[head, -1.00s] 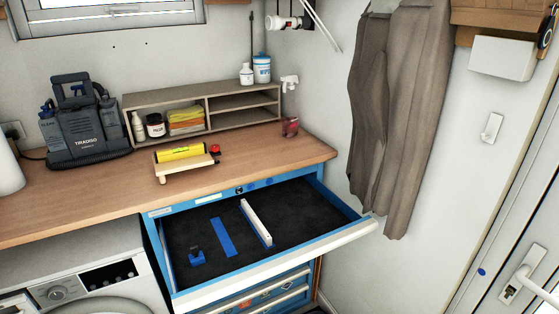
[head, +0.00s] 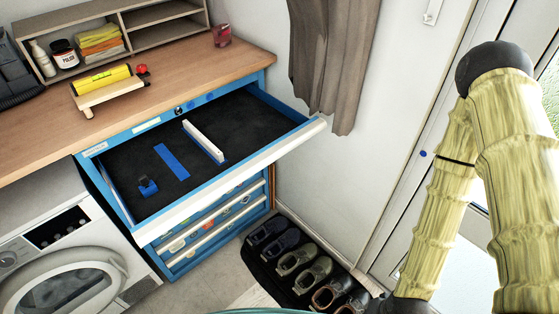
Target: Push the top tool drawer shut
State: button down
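The top tool drawer (head: 240,178) of the blue toolchest (head: 170,262) is pulled far out, under the wooden worktop. Its pale front edge faces me and runs from lower left to upper right. Inside on the dark liner lie a white bar (head: 204,141), a flat blue strip (head: 172,162) and a small blue piece (head: 147,187). The lower drawers look shut. My arm, with a yellow bamboo-like surface, stands at the right of the view, apart from the drawer. My gripper is not in view.
Several shoes (head: 297,262) stand on a dark mat on the floor right of the toolchest. A washing machine (head: 65,260) is at the left.

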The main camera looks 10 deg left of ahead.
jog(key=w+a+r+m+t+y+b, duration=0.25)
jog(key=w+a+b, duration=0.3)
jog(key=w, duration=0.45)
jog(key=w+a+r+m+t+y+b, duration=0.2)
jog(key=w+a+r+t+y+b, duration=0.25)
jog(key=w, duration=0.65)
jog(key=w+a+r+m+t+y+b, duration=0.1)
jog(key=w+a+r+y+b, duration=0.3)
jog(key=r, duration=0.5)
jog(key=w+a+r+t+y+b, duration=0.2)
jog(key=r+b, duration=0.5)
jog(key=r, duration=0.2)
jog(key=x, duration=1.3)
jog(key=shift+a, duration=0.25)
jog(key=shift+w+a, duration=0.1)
